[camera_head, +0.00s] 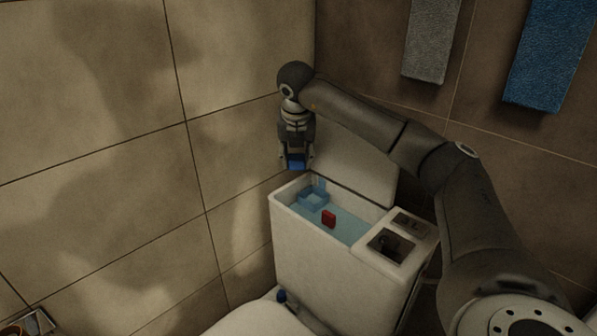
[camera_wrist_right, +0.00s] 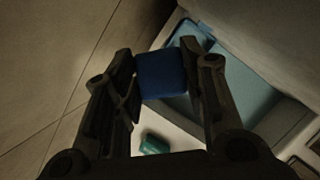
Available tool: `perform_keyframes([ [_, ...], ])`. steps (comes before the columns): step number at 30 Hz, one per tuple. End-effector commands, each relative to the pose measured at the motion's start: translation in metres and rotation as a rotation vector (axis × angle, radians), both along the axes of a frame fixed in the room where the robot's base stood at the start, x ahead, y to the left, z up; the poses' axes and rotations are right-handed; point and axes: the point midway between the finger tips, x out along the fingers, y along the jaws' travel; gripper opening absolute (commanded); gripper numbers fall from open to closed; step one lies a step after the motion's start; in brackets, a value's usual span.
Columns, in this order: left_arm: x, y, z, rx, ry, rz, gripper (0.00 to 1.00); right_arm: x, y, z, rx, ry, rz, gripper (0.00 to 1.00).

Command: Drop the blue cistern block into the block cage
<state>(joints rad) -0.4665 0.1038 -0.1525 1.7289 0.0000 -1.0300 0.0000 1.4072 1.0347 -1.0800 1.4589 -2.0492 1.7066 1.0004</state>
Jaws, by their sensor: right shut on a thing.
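The blue cistern block (camera_head: 295,160) is held by my right gripper (camera_head: 295,165), above the far left corner of the open cistern. In the right wrist view the blue block (camera_wrist_right: 161,74) sits between the two fingers of the gripper (camera_wrist_right: 162,75), which are shut on it. A light blue open-framed box, which looks like the block cage (camera_head: 314,199), is inside the cistern at its far left end, below the block. In the wrist view only a small blue piece shows there, partly hidden by the finger. My left gripper is not in view.
A tiled wall is close on the left. Grey (camera_head: 431,40) and blue (camera_head: 551,52) towels hang at upper right.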

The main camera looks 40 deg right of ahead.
Motion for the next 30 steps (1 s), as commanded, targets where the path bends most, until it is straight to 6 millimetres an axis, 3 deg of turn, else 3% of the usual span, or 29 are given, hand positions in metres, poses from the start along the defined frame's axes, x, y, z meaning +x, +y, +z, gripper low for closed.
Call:
perform_keyframes([
  [10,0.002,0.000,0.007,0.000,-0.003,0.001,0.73,0.013,-0.016,-0.026,0.001,0.001,0.000,0.15],
  [16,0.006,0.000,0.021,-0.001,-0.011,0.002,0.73,0.013,-0.017,-0.055,0.000,0.002,0.001,0.15],
  [30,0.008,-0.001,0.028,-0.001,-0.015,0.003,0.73,0.013,-0.016,-0.061,0.000,0.000,0.001,0.15],
])
